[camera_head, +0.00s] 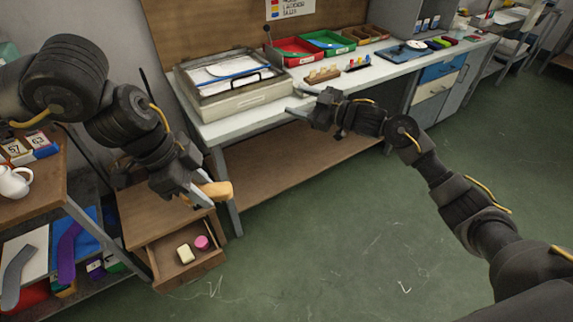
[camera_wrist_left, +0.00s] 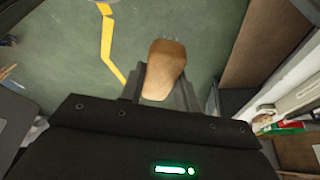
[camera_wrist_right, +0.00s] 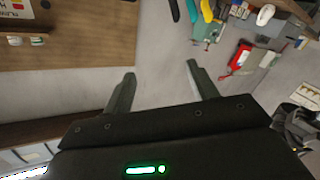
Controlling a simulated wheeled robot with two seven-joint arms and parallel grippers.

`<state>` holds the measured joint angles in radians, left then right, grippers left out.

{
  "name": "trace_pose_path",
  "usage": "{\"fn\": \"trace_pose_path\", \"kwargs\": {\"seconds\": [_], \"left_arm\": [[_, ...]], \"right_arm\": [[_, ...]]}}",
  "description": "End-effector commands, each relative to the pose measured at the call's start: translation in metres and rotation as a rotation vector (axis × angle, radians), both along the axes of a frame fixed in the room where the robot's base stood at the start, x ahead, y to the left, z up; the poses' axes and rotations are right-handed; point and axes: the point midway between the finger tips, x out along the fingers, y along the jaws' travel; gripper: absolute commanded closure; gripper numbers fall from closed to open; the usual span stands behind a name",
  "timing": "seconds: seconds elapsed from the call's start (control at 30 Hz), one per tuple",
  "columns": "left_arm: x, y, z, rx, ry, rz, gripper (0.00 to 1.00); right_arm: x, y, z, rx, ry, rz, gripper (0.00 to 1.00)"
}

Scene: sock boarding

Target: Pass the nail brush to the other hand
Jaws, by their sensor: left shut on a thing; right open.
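The nail brush (camera_head: 216,190) has a tan wooden body and is held in my left gripper (camera_head: 196,196), above the open drawer. In the left wrist view the brush (camera_wrist_left: 164,68) sits between the two fingers, its tan end pointing away from the palm. My right gripper (camera_head: 296,101) is open and empty, beside the front of the workbench and well apart from the brush. In the right wrist view its two fingers (camera_wrist_right: 160,90) stand wide apart with nothing between them.
The open wooden drawer (camera_head: 167,273) holds a cream block (camera_head: 185,254) and a pink round item (camera_head: 201,243). A workbench (camera_head: 236,124) carries a paper tray (camera_head: 228,100), a red bin (camera_head: 293,58) and a green bin (camera_head: 327,47). A shelf stands at left with a white teapot (camera_head: 14,182). Green floor is clear.

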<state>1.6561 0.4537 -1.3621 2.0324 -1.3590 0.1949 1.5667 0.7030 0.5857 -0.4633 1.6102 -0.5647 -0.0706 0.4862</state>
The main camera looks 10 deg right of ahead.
Motion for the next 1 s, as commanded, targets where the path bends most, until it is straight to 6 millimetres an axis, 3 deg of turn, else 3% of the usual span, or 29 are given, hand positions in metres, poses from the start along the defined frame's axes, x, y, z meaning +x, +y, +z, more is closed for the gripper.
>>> {"fn": "trace_pose_path", "kwargs": {"seconds": [0.03, 0.1, 0.23, 0.4, 0.53, 0.7, 1.0], "left_arm": [[0.0, 0.0, 0.0, 0.0, 0.0, 0.0, 0.91], [0.0, 0.0, 0.0, 0.0, 0.0, 0.0, 0.91], [0.0, 0.0, 0.0, 0.0, 0.0, 0.0, 0.91], [0.0, 0.0, 0.0, 0.0, 0.0, 0.0, 0.91], [0.0, 0.0, 0.0, 0.0, 0.0, 0.0, 0.91], [0.0, 0.0, 0.0, 0.0, 0.0, 0.0, 0.91], [0.0, 0.0, 0.0, 0.0, 0.0, 0.0, 0.91]], "right_arm": [[-0.015, 0.013, 0.027, -0.009, -0.026, 0.064, 0.42], [-0.043, 0.034, 0.054, -0.025, -0.038, 0.162, 0.42], [-0.112, 0.069, 0.082, -0.079, -0.005, 0.356, 0.42], [-0.2, 0.094, 0.064, -0.16, 0.162, 0.549, 0.42], [-0.248, 0.102, 0.043, -0.189, 0.319, 0.632, 0.42], [-0.26, 0.1, 0.034, -0.157, 0.484, 0.629, 0.42], [-0.26, 0.104, 0.033, -0.131, 0.527, 0.618, 0.42]]}}
